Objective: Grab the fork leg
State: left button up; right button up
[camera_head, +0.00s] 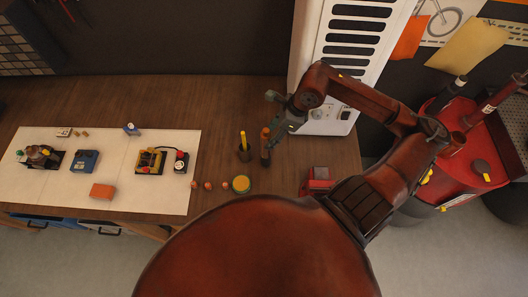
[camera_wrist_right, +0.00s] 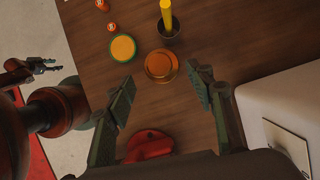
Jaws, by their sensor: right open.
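An upright cylinder with an orange-brown top and dark lower body, which looks like the fork leg (camera_head: 265,147), stands on the wooden workbench. In the right wrist view it shows from above as a round orange-brown shape (camera_wrist_right: 161,65). My right gripper (camera_head: 272,117) is open and empty near its top. In the wrist view the fingers (camera_wrist_right: 161,79) point toward it, one on each side, and it lies just past the fingertips. My left gripper (camera_wrist_right: 45,66) shows small at the left of the wrist view; its jaw opening is unclear.
A yellow rod in a dark cup (camera_head: 244,153) stands close to the left of the cylinder. A green-rimmed yellow disc (camera_head: 241,184) and a red device (camera_head: 317,181) lie nearby. A white cabinet (camera_head: 316,122) stands right. A white mat (camera_head: 125,185) holds several parts.

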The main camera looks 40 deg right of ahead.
aim_at(266, 151)
jog(key=x, duration=0.1)
jog(key=p+x, duration=0.2)
jog(key=x, duration=0.1)
jog(key=shift+w+d+f, duration=0.1)
jog(key=shift+w+d, duration=0.1)
jog(key=shift+w, duration=0.1)
jog(key=shift+w+a+f, duration=0.1)
jog(key=shift+f, duration=0.55)
jog(key=shift+c, duration=0.5)
grip_shut()
jog(key=shift+w+r, duration=0.1)
jog(key=shift+r, duration=0.05)
